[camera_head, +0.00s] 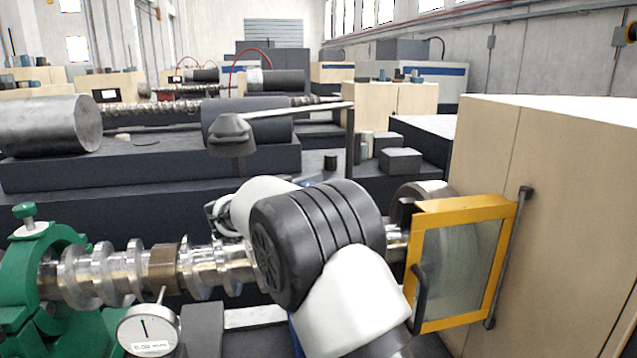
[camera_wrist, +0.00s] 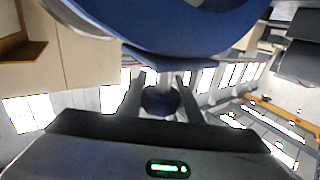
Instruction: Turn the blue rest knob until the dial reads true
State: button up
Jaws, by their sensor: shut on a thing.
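The blue rest (camera_wrist: 190,25) fills the top of the wrist view. Below it is its round dark blue knob (camera_wrist: 158,100). My gripper (camera_wrist: 160,98) is shut on this knob, one dark finger on each side. In the head view my arm hides the knob and most of the blue rest; only a small blue part (camera_head: 294,336) shows beside the arm. The dial (camera_head: 147,331) is at the lower left, below the shaft (camera_head: 110,270).
A green rest (camera_head: 25,300) with a green knob on top surrounds the shaft at left. A yellow-framed guard (camera_head: 463,208) and a beige cabinet (camera_head: 570,230) stand close at right. Behind are dark machine beds and a metal barrel (camera_head: 48,126).

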jog(key=shift+d+r, duration=0.1)
jog(key=shift+r, duration=0.05)
dwell(0.4)
jog(key=o, duration=1)
jog(key=shift+o, duration=0.2)
jog(key=b+v, duration=0.2)
jog(key=v, duration=1.5)
jog(key=shift+a, duration=0.35)
jog(key=shift+s+a, duration=0.1)
